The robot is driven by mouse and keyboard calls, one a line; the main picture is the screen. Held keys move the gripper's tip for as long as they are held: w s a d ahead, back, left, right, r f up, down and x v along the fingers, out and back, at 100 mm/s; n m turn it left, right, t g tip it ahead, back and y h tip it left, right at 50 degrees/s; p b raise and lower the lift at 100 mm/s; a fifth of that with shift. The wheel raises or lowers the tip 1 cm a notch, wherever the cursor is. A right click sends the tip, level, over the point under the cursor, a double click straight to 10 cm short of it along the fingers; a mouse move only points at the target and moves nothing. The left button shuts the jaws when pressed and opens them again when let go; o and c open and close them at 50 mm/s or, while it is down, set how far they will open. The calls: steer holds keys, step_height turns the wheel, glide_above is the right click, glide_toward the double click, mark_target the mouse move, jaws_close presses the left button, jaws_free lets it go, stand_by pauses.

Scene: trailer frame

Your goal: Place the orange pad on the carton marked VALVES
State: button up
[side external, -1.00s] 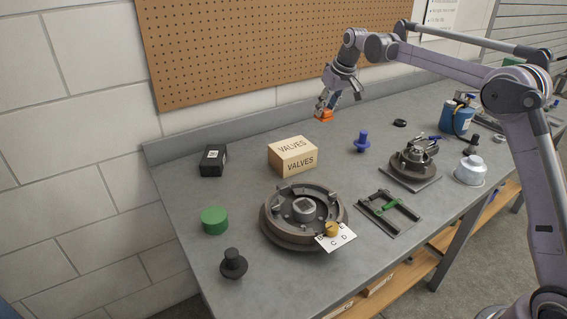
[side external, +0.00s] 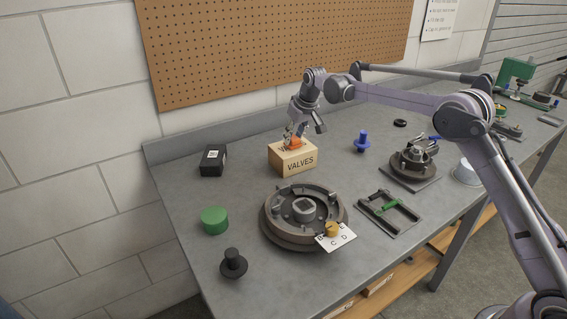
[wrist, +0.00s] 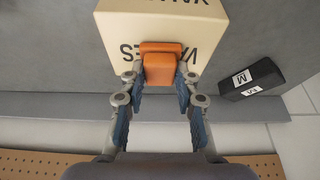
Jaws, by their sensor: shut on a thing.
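The carton marked VALVES (side external: 293,160) is a tan box standing on the grey bench. The orange pad (wrist: 160,65) is between the fingertips of my gripper (wrist: 159,84), which is shut on it. In the wrist view the pad overlaps the carton's top face (wrist: 118,28) and covers part of its lettering. In the side view my gripper (side external: 295,138) points down over the carton, with the pad (side external: 294,143) at or just above its top. I cannot tell whether the pad touches the carton.
A black box (side external: 213,160) marked M stands left of the carton; it also shows in the wrist view (wrist: 252,79). A blue knobbed piece (side external: 362,141) is to the right. A round fixture (side external: 304,214) sits in front. The pegboard wall (side external: 270,45) rises behind.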

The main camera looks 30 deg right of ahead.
steer(key=shift+f, duration=0.15)
steer(key=o, duration=1)
steer(key=shift+o, duration=0.2)
steer(key=s+r, duration=1.2)
steer(key=r, duration=0.3)
steer(key=s+a+t, duration=0.1)
steer(key=s, duration=1)
steer(key=s+f, duration=0.3)
steer(key=s, duration=0.3)
steer(key=s+f+t, duration=0.1)
steer(key=s+f, duration=0.2)
steer(key=s, duration=0.3)
steer(key=s+a+f, duration=0.1)
steer(key=s+f, duration=0.2)
steer(key=s, duration=0.4)
steer(key=shift+f+t, duration=0.3)
steer(key=shift+f, duration=0.05)
